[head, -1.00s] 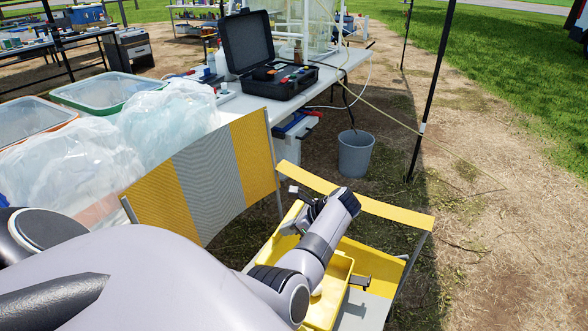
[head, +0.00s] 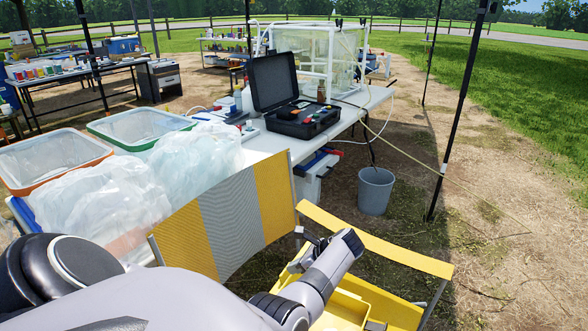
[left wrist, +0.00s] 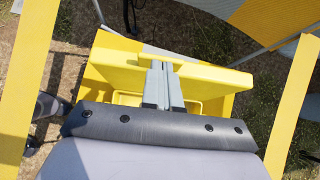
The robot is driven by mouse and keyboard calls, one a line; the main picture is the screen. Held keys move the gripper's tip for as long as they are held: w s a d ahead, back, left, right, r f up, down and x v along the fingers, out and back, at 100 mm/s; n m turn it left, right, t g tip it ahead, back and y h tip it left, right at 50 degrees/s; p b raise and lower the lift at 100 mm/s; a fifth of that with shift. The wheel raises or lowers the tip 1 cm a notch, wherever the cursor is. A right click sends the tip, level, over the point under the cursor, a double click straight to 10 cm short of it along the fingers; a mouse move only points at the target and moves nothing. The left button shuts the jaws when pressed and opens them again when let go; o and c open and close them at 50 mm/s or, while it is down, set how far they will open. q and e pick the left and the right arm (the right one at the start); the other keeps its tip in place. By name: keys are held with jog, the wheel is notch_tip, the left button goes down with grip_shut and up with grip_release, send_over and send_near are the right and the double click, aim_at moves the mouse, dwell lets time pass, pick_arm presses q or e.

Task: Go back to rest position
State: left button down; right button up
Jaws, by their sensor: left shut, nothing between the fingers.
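My left arm reaches in from the lower left in the head view. Its gripper (head: 301,233) is above a yellow tray (head: 342,312), near a yellow-and-grey fabric panel (head: 232,222). In the left wrist view the two grey fingers (left wrist: 162,84) are together with nothing between them. They point over the same yellow tray (left wrist: 215,76), whose inside is partly hidden by the gripper. My right gripper is not in view.
A yellow strip (head: 385,240) runs beside the tray. A white table (head: 262,140) holds an open black case (head: 300,112). A grey bucket (head: 375,190) and a dark pole (head: 459,110) stand to the right. Bins with clear plastic bags (head: 100,200) are at left. Open ground lies at right.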

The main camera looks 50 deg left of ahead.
pick_arm(q)
jog(key=v, duration=0.6)
jog(key=shift+p, duration=0.35)
jog(key=shift+f, duration=0.1)
